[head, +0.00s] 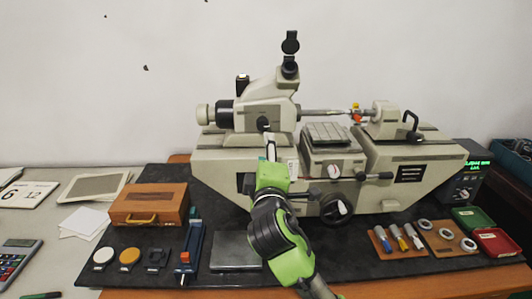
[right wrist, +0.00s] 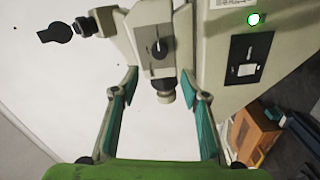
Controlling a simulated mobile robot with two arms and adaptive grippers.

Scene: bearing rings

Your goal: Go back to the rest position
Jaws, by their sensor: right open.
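My right gripper (head: 270,148) is in front of the measuring machine (head: 240,150), its arm coming up from the bottom centre in the head view. In the right wrist view the gripper (right wrist: 159,84) has its fingers wide apart with nothing between them. Part of the machine's eyepiece head (right wrist: 158,45) shows beyond them. Several metal bearing rings (head: 445,234) lie on a wooden board (head: 438,248) at the right. My left gripper is not in view.
A wooden case (head: 150,204), a blue stand (head: 190,250) and a grey plate (head: 236,251) are left of my arm on the dark mat (head: 120,275). Screwdriver-like tools (head: 399,238) lie at the right, near green (head: 473,219) and red trays (head: 497,241).

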